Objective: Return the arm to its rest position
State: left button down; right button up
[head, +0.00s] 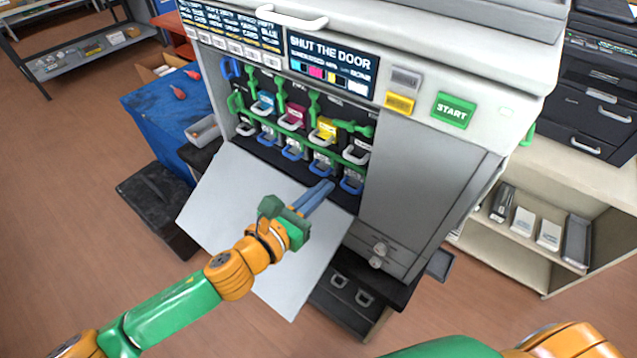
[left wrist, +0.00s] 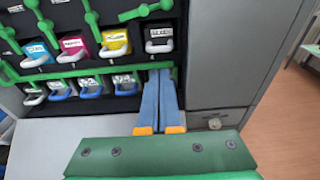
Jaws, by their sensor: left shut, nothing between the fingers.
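My left gripper (head: 325,187) is shut and empty, its blue fingers together over the lowered grey door (head: 225,195) of the printer (head: 420,190), in front of the cartridge bay's lower right part. In the left wrist view its fingers (left wrist: 159,78) point at the bay, below the black cartridge (left wrist: 158,36). Whether they touch anything there I cannot tell. Cyan (head: 262,103), magenta (head: 291,117) and yellow (head: 322,132) cartridges sit in the upper row. My right gripper is out of view; only part of my right arm shows at the lower right.
A green START button (head: 453,110) is on the printer front. A blue table (head: 165,110) stands to the left, with a dark box (head: 158,208) on the floor nearby. A shelf unit (head: 540,225) stands at the right. Open floor lies at the lower left.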

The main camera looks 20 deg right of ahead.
pick_arm(q)
jog(key=shift+v, duration=0.85)
jog(key=shift+f, duration=0.15)
